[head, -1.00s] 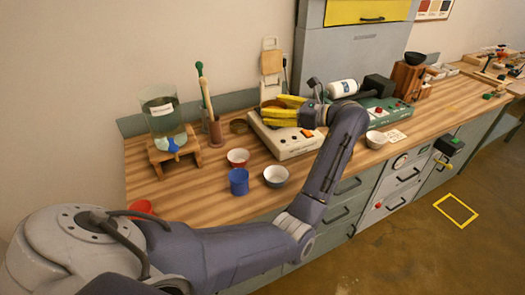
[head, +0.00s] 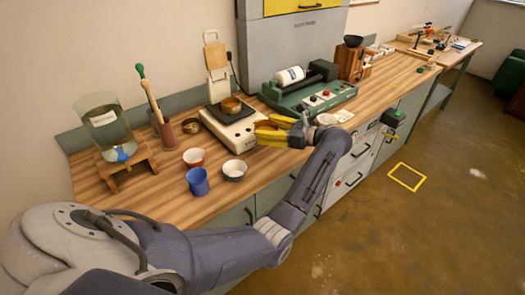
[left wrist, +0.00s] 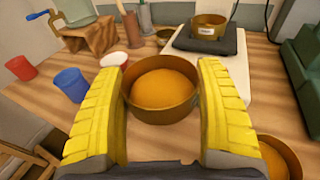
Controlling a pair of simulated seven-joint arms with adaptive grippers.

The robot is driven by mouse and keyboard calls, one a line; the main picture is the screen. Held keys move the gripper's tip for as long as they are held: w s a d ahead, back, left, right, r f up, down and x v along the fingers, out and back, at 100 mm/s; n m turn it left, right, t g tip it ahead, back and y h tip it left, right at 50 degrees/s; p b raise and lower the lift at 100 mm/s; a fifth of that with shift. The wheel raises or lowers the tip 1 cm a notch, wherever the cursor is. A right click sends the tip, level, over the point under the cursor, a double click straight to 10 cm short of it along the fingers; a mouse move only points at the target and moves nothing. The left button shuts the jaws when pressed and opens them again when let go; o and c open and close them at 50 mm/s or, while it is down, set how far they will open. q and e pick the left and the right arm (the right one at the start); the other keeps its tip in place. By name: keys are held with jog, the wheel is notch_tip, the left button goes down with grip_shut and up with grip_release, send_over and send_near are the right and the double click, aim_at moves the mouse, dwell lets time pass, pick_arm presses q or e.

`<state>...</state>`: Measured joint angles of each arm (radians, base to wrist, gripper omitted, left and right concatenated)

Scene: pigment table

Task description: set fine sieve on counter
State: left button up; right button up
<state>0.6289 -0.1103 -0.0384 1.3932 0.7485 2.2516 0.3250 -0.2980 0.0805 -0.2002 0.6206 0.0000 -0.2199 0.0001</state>
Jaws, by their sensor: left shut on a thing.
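The fine sieve (left wrist: 163,112), a round brass-coloured ring with an orange inside, sits between the two yellow fingers of my left gripper (left wrist: 160,110) in the left wrist view. In the head view my left gripper (head: 272,130) is shut on it, beside the right front of the white device and over the wooden counter (head: 140,196). The fingers hide much of the sieve there. I cannot tell whether it touches the counter. A brass-coloured pan (head: 232,105) with a label stands on the device's dark plate. My right gripper is out of view.
The white device (head: 228,130) stands behind the sieve. A green machine (head: 308,92) and white bowl (head: 327,119) are to the right. Another brass-coloured round thing (left wrist: 280,158) shows at the wrist view's lower right.

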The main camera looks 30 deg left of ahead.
aim_at(267, 160)
pick_arm(q)
jog(key=shift+f, duration=5.75)
jog(key=shift+f, duration=0.15)
jog(key=o, duration=1.2)
jog(key=shift+o, duration=0.2)
jog(key=shift+d, duration=0.1)
jog(key=v, duration=1.2)
